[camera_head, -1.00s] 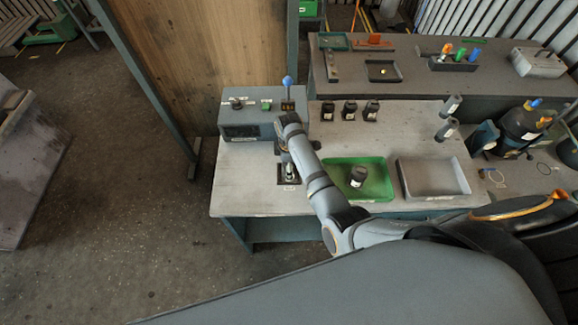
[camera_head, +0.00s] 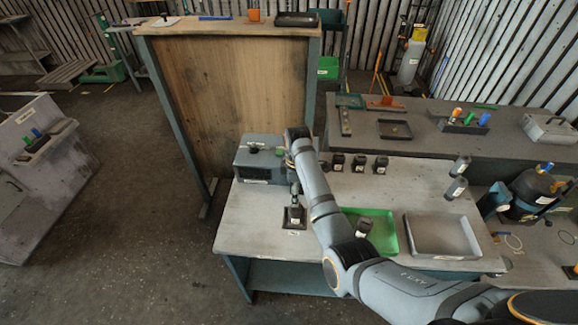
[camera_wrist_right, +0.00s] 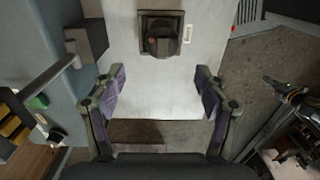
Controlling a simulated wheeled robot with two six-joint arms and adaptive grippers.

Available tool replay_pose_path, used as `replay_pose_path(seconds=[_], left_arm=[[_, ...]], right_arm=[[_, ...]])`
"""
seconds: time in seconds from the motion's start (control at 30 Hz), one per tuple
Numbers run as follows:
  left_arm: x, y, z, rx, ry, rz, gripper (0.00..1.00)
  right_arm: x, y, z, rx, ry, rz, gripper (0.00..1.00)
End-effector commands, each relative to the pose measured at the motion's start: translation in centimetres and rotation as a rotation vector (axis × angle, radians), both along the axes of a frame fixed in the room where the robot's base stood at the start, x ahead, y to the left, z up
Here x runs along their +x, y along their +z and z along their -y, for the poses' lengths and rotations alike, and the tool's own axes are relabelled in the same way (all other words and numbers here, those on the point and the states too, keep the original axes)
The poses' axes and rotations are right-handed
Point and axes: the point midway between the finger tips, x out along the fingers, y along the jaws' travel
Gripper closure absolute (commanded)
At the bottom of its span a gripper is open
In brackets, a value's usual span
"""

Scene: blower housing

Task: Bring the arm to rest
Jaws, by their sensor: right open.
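My right arm comes in from the lower right of the head view and reaches over the grey workbench (camera_head: 247,222). Its gripper is mostly hidden behind the wrist in that view. In the right wrist view the right gripper (camera_wrist_right: 160,90) is open, with nothing between its fingers. Beyond the fingers, a dark square fixture holding a dark round part (camera_wrist_right: 163,40) lies on the bench, apart from them. The fixture also shows in the head view (camera_head: 294,224). My left gripper is not in view.
A grey control box (camera_head: 258,165) stands beside the wrist; the wrist view shows its green button (camera_wrist_right: 38,103). A green tray (camera_head: 381,237) with a dark part and an empty grey tray (camera_head: 440,252) lie under and right of the arm. Several dark parts (camera_head: 359,163) stand behind.

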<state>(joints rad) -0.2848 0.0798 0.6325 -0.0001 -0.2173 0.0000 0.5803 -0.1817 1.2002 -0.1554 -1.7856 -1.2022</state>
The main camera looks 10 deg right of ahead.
Motion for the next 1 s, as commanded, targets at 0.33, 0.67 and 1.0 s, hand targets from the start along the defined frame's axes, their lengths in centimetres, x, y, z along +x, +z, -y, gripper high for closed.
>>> replay_pose_path(seconds=[0.33, 0.67, 1.0], left_arm=[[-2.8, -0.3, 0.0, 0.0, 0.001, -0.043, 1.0], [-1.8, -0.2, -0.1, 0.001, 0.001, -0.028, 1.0], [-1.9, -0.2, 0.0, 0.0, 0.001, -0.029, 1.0]], right_arm=[[-3.9, -3.2, 3.2, -0.001, -0.232, 0.041, 0.26], [-16.9, -4.2, 9.8, 0.019, -0.843, 0.221, 0.26], [-23.9, -0.6, 10.6, 0.086, -1.098, 0.308, 0.26]])
